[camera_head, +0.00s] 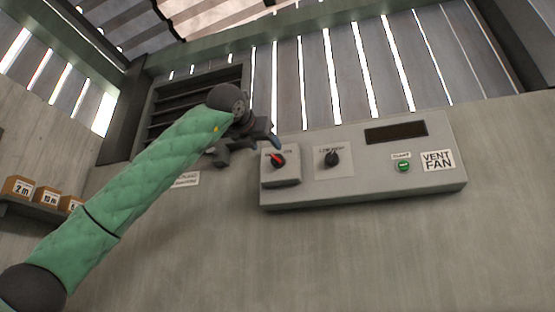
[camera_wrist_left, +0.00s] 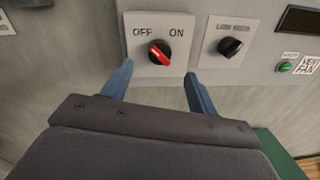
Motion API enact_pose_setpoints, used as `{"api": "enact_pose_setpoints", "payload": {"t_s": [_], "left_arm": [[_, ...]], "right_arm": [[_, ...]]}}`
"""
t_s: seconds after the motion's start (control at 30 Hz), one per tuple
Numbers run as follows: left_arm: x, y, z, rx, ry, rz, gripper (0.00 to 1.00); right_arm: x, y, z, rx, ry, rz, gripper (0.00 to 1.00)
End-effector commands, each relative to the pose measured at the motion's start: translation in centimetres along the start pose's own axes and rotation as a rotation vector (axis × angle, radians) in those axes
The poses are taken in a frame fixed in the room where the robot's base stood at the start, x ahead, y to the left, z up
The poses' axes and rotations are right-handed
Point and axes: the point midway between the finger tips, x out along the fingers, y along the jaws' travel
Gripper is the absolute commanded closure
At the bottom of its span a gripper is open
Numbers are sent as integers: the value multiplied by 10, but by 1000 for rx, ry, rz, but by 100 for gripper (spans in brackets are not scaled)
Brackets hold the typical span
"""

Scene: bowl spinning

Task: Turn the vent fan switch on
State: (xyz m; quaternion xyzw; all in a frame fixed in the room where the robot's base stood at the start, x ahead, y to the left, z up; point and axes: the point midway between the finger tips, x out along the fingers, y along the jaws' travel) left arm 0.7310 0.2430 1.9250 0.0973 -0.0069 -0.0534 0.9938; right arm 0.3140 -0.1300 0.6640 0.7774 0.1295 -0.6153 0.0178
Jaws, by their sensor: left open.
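The vent fan switch is a black rotary knob (camera_wrist_left: 159,53) with a red pointer, on a square plate (camera_wrist_left: 138,70) marked OFF at left and ON at right. In the left wrist view the red pointer slants to the lower right. The knob also shows in the head view (camera_head: 278,160) at the left end of the grey panel (camera_head: 370,185). My left gripper (camera_wrist_left: 160,82) is open, its two blue fingers apart just below the knob in the picture, with nothing between them. In the head view my left gripper (camera_head: 272,142) is at the panel's left end. My right gripper is not in view.
A second black knob (camera_head: 332,158), a dark display (camera_head: 396,132), a green button (camera_head: 403,166) and a VENT FAN label (camera_head: 438,161) are on the same panel. A louvred vent (camera_head: 185,105) is behind my left arm. Small boxes (camera_head: 18,187) sit on a shelf at left.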

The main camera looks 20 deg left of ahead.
Motion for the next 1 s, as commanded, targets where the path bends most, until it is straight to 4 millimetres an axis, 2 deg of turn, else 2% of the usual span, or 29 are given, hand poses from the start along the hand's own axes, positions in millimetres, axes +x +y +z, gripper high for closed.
{"api": "enact_pose_setpoints", "payload": {"t_s": [0.3, 0.43, 0.6, 0.87, 0.9, 1.0], "left_arm": [[46, 1, 1, 0, 4, 1, 40], [60, 0, 1, 0, 2, 0, 40], [70, 0, 0, 0, 2, 0, 40], [72, 0, -1, 0, 2, 0, 40], [72, 0, -1, 0, 2, 0, 43], [72, 0, -1, 0, 2, 0, 62]], "right_arm": [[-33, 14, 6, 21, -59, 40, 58], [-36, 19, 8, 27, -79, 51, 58], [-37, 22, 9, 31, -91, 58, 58], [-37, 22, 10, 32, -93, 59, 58], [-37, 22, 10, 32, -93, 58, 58], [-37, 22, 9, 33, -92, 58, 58]]}}
